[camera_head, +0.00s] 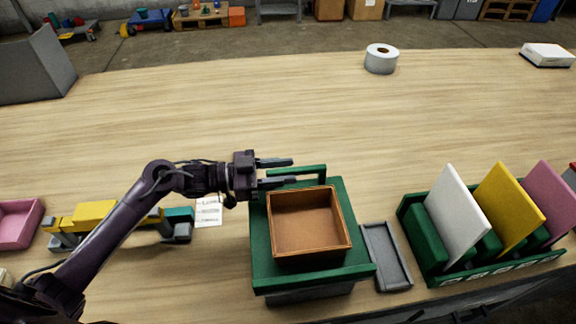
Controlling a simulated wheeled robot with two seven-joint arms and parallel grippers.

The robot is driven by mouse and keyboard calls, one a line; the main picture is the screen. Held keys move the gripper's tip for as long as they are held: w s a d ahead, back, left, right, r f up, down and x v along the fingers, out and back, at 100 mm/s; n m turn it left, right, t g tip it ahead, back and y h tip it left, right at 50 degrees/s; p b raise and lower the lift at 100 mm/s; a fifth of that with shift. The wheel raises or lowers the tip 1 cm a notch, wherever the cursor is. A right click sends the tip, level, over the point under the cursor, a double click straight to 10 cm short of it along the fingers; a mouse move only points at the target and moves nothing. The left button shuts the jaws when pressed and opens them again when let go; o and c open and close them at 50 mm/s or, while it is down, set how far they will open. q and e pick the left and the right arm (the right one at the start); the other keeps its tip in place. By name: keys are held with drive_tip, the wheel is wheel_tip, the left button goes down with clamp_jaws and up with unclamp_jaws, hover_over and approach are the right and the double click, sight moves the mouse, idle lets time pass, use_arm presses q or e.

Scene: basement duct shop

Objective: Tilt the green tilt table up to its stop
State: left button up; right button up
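The green tilt table (262,262) stands near the front edge of the workbench. Its top looks nearly flat, and an open brown wooden box (309,252) rests on it. A green bar handle (308,169) rises at the far side of the top. My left gripper (276,172) comes in from the left and points right at the handle's left end. Its two fingers are apart, one beyond the bar and one on the near side in the picture. I cannot tell whether they touch it. The near finger hides part of the handle. My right gripper is out of view.
A grey tray (386,258) lies right of the table. A green rack (428,270) with upright white, yellow and pink panels stands farther right. A yellow and grey device (95,213) and a white paper label (208,211) lie left. A tape roll (381,60) stands behind; the bench middle is clear.

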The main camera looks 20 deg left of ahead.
use_arm(q)
drive_tip(key=shift+w+d, duration=0.35)
drive_tip(key=shift+d, duration=0.3)
